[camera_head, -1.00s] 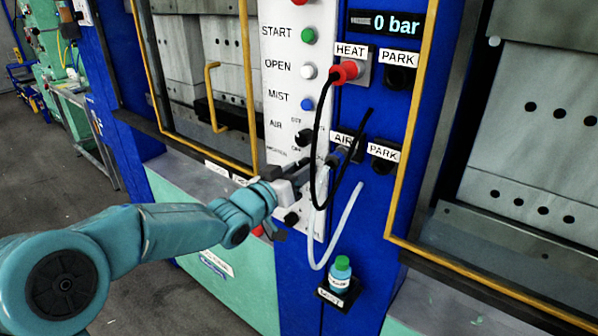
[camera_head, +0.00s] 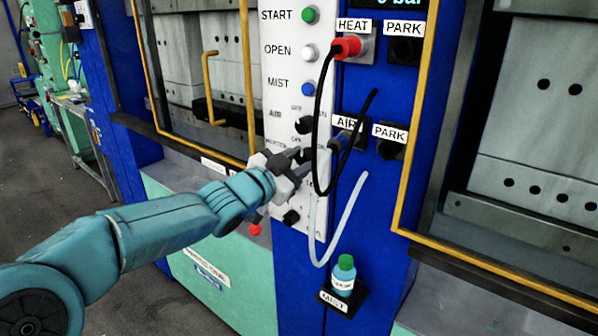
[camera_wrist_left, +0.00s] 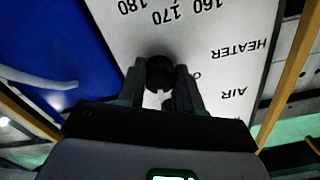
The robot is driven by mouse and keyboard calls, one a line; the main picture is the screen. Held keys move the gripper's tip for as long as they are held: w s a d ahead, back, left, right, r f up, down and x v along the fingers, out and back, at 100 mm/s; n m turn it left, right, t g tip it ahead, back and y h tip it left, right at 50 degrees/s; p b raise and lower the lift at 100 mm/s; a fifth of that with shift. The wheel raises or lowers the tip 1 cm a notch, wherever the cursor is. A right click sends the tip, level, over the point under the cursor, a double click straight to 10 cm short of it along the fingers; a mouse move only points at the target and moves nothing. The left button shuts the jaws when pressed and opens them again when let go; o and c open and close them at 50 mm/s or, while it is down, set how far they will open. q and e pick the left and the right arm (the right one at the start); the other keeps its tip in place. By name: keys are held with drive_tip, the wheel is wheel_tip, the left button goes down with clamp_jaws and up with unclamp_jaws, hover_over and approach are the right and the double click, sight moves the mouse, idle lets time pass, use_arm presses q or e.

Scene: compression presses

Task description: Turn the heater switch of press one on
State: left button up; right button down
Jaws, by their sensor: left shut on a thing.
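The white control panel (camera_head: 277,103) stands on the blue post of the press. My left gripper (camera_head: 300,160) is at its lower part. In the left wrist view the panel appears upside down. There my left gripper (camera_wrist_left: 160,88) is shut on a black round knob (camera_wrist_left: 159,70), the heater switch, in line with the HEATER label (camera_wrist_left: 240,50). The fingers lie on both sides of it. The switch's setting cannot be read. In the head view the gripper hides this switch. My right gripper is not in view.
A black cable from the red HEAT plug (camera_head: 347,46) hangs close in front of the gripper. A clear hose (camera_head: 347,222) loops below. A MIST bottle (camera_head: 344,272) stands lower right. A yellow frame (camera_head: 248,80) borders the left press opening.

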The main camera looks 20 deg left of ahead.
use_arm(q)
drive_tip(key=shift+m+b, duration=0.7)
drive_tip(key=shift+m, duration=1.3)
drive_tip(key=o, duration=1)
drive_tip(key=shift+o, duration=0.2)
drive_tip(key=shift+a, duration=0.1)
drive_tip(key=v, duration=1.6)
drive_tip(key=shift+s, duration=0.2)
